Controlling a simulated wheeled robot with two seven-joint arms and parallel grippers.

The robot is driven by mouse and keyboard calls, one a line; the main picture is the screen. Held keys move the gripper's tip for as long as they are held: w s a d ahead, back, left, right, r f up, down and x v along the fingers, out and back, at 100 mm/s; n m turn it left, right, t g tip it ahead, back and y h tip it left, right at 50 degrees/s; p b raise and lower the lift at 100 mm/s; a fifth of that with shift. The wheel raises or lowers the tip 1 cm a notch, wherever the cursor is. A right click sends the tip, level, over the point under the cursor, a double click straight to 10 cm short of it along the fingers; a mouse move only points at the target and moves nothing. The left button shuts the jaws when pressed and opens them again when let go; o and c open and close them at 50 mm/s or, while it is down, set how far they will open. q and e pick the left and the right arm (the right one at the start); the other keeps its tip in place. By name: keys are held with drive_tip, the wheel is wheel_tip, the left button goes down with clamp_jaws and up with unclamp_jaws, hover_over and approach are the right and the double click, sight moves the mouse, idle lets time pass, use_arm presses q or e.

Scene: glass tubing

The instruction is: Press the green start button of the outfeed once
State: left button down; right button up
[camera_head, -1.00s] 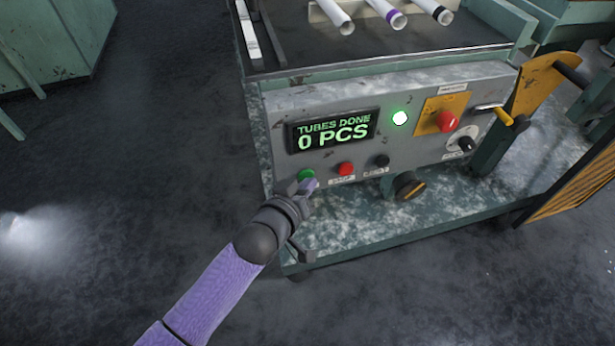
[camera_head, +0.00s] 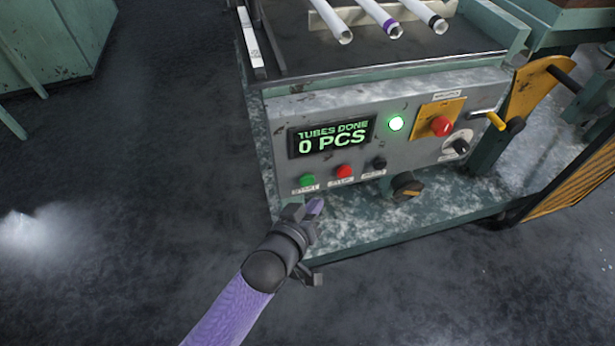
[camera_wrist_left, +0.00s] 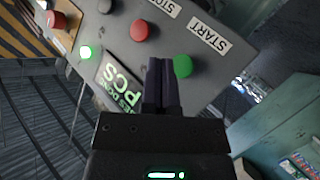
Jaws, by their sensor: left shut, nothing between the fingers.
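The green start button (camera_head: 307,181) sits at the lower left of the grey control panel (camera_head: 407,155), above a START label. It also shows in the left wrist view (camera_wrist_left: 182,66), just right of my fingertips. My left gripper (camera_head: 312,208) is shut and empty, below and in front of the button in the head view, apart from it. In the wrist view its two dark fingers (camera_wrist_left: 162,85) lie together. The display (camera_head: 333,137) reads TUBES DONE 0 PCS, and a green lamp (camera_head: 396,123) beside it is lit. My right gripper is not in view.
A red stop button (camera_head: 344,171) and a black button (camera_head: 379,163) sit right of the green one. Further right are a red emergency knob (camera_head: 441,125) on a yellow plate and a dark rotary knob (camera_head: 407,186). Several glass tubes (camera_head: 383,17) lie above. The floor at left is clear.

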use_arm(q)
drive_tip(key=shift+s+d+p, duration=0.2)
drive_tip(key=shift+s, duration=0.35)
drive_tip(key=shift+s+d+p, duration=0.15)
drive_tip(key=shift+s, duration=0.35)
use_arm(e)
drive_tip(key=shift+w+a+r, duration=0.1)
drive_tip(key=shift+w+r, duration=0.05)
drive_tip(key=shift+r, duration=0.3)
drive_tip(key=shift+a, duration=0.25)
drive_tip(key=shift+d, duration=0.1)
